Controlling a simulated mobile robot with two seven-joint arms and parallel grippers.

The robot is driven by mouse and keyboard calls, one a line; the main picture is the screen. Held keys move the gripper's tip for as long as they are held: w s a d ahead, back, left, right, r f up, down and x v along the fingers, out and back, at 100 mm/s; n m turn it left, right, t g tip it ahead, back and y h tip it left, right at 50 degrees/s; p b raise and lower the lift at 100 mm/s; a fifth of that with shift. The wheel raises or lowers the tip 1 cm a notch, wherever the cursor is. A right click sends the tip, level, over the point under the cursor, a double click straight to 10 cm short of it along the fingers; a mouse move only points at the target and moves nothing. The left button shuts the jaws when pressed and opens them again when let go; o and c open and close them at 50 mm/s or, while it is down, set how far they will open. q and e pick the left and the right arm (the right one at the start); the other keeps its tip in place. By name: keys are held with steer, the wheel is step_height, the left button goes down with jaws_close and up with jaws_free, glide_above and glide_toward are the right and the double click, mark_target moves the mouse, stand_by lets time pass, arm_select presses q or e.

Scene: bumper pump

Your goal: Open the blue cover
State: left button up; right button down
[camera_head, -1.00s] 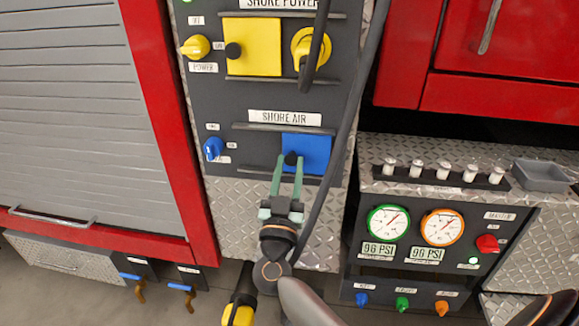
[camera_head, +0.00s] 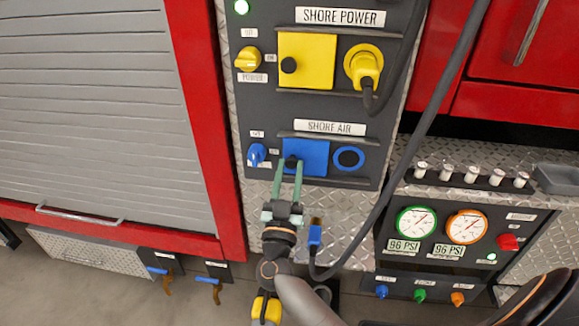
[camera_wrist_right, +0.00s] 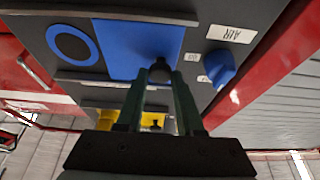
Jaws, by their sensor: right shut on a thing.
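The blue cover (camera_head: 312,158) is a flat square plate with a dark knob at its left end, on the shore air panel. It stands left of a blue-ringed round port (camera_head: 348,159), which is uncovered. My right gripper (camera_head: 290,166) reaches up from below and is shut on the cover's knob. In the right wrist view the cover (camera_wrist_right: 125,45) lies beyond the fingers (camera_wrist_right: 160,72), with the ringed port (camera_wrist_right: 72,44) beside it. The fingers hide part of the knob. My left gripper does not show.
A blue switch (camera_head: 257,154) sits just left of the cover. Rails run above and below it. A dark hose with a blue connector (camera_head: 315,235) hangs just right of my right gripper. The yellow shore power cover (camera_head: 312,60) and plug (camera_head: 364,68) are above.

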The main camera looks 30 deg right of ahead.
steer(key=shift+w+a, duration=0.15)
steer(key=c, duration=0.5)
jaws_free()
steer(key=shift+c, duration=0.2)
